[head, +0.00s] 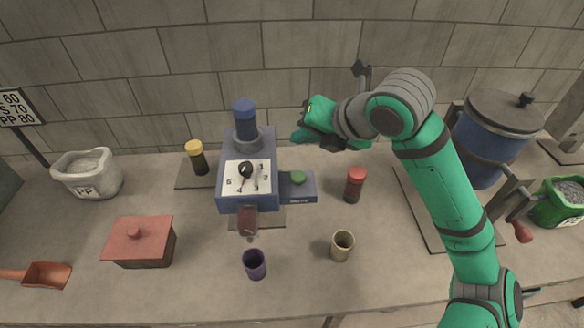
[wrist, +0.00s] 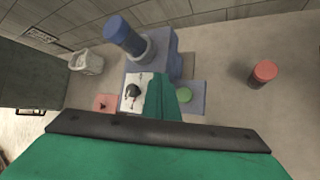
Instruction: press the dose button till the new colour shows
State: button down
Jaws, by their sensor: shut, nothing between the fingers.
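The green dose button (head: 298,177) sits on a low blue-grey box at the right side of a blue machine (head: 233,203). It also shows in the wrist view (wrist: 184,94), just right of my finger. The machine has a white numbered dial (head: 259,182) with a black knob, a blue cylinder on top, and a dark red outlet (head: 247,221) at its front. My gripper (head: 299,137) is shut and empty, above and behind the button, apart from it. In the wrist view my green finger (wrist: 160,100) covers part of the machine.
A red container (head: 355,185) stands right of the button. A black bottle with yellow cap (head: 197,158) stands left of the machine. A purple cup (head: 255,265) and beige cup (head: 342,246) stand in front. A red lidded box (head: 139,243) and blue pot (head: 492,140) flank them.

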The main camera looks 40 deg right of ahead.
jog(key=shift+d, duration=0.1)
dwell(0.3)
send_over(302, 179)
notch_tip(302, 179, down, 7)
jog(key=shift+r, duration=0.1)
jog(key=shift+d+f, duration=0.1)
jog(key=shift+f, duration=0.9)
dwell(1.4)
jog(key=shift+f, duration=0.25)
jog(key=shift+f, duration=0.2)
